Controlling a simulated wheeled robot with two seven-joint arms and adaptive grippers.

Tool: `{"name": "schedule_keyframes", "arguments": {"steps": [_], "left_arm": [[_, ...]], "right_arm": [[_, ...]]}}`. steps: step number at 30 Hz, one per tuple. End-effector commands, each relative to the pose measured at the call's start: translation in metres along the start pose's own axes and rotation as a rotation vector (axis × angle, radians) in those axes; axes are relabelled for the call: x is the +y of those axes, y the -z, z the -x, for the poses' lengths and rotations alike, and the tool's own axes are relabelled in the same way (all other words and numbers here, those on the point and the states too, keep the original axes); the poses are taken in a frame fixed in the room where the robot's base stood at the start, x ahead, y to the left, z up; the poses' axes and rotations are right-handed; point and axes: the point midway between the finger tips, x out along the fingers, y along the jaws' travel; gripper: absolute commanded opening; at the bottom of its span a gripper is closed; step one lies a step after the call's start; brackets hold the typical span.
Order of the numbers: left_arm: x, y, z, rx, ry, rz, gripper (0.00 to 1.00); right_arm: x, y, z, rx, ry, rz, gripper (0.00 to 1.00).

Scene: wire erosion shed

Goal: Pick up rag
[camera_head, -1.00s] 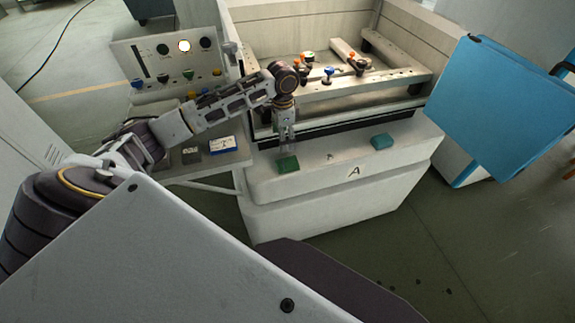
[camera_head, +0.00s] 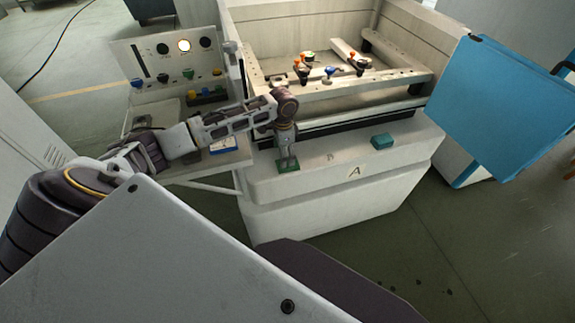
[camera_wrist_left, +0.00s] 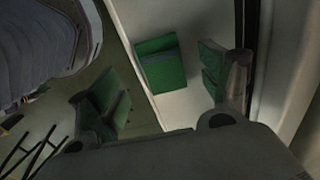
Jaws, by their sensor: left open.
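A folded green rag (camera_head: 288,167) lies on the white front ledge of the machine, near its left end. It also shows in the left wrist view (camera_wrist_left: 160,63), flat on the ledge near its edge. My left gripper (camera_head: 287,157) points down over the rag in the head view and covers part of it. In the left wrist view the left gripper (camera_wrist_left: 162,88) is open, with its green-padded fingers apart on either side of the rag and nothing held. Whether the fingers touch the rag is not clear. My right gripper is not in view.
A teal block-like item (camera_head: 382,141) lies on the ledge to the right. Behind it is the machine tub with a metal frame (camera_head: 360,88) and coloured knobs. A control panel (camera_head: 165,60) stands at the left. A blue panel (camera_head: 500,105) stands at the right.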

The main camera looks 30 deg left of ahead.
Motion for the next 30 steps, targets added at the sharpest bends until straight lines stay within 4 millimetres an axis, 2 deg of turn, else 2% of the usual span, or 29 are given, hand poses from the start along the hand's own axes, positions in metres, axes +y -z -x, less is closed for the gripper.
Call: {"name": "schedule_keyframes", "arguments": {"steps": [8,14,21,30], "left_arm": [[0.0,0.0,-0.005,-0.001,-0.001,0.0,0.79],[0.0,0.002,-0.025,-0.002,-0.002,0.001,0.79],[0.0,0.002,-0.048,-0.001,0.0,0.0,0.79],[-0.001,0.002,-0.052,-0.001,0.0,0.0,0.79]], "right_arm": [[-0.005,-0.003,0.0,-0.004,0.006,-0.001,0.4],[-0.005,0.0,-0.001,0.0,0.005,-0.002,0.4],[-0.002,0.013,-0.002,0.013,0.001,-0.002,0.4],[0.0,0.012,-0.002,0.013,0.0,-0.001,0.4]]}}
